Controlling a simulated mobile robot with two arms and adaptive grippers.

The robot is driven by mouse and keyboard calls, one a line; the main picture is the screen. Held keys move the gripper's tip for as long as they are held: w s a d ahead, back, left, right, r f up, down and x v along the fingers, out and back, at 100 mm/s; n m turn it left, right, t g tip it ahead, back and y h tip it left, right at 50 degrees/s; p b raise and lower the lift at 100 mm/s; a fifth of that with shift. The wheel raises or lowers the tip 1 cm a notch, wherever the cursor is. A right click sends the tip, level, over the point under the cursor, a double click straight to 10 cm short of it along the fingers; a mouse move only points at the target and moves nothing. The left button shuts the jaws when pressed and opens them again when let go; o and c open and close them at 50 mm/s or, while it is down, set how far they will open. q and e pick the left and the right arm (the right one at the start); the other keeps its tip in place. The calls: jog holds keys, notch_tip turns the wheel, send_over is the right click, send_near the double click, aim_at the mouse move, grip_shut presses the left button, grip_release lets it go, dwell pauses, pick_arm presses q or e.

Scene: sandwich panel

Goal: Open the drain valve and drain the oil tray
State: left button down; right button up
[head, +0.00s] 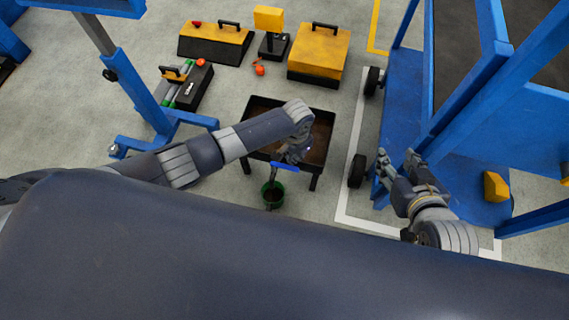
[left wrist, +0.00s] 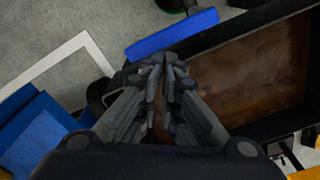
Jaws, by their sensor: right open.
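The black oil tray (head: 262,104) stands on legs and holds brown oil (head: 322,128). The oil also shows in the left wrist view (left wrist: 262,75). A blue valve handle (head: 286,167) sits at the tray's near side; it shows in the left wrist view (left wrist: 172,35), lying along the tray's edge. A green bucket (head: 272,192) stands on the floor below the valve. My left gripper (left wrist: 165,60) has its fingertips together just short of the blue handle, with no object visible between them; contact is unclear. My right gripper (head: 396,160) is open and empty, right of the tray.
A blue wheeled frame (head: 455,150) stands close to my right gripper. A blue stand (head: 150,100) is at the left. Toolboxes (head: 215,44) and a yellow case (head: 320,50) lie behind the tray.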

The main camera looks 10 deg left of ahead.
pick_arm(q)
jog(key=s, duration=0.2)
jog(key=shift+s+a+r+g+p, duration=0.2)
jog(key=shift+s+a+g+p, duration=0.05)
jog(key=shift+s+g+p, duration=0.1)
jog(key=shift+w, duration=0.1)
pick_arm(e)
jog(key=s+d+f+g+h+p, duration=0.1)
jog(key=s+d+f+g+p, duration=0.1)
jog(key=s+g, duration=0.3)
jog(key=s+d+f+g+h+p, duration=0.1)
jog(key=s+d+f+g+p, duration=0.15)
jog(key=s, duration=0.45)
pick_arm(q)
notch_tip(320, 180, up, 6)
jog(key=p, duration=0.2)
jog(key=shift+w+d, duration=0.15)
jog(key=shift+w, duration=0.25)
pick_arm(e)
notch_tip(320, 180, down, 10)
jog(key=shift+w+a, duration=0.35)
jog(key=shift+a, duration=0.05)
jog(key=shift+r, duration=0.1)
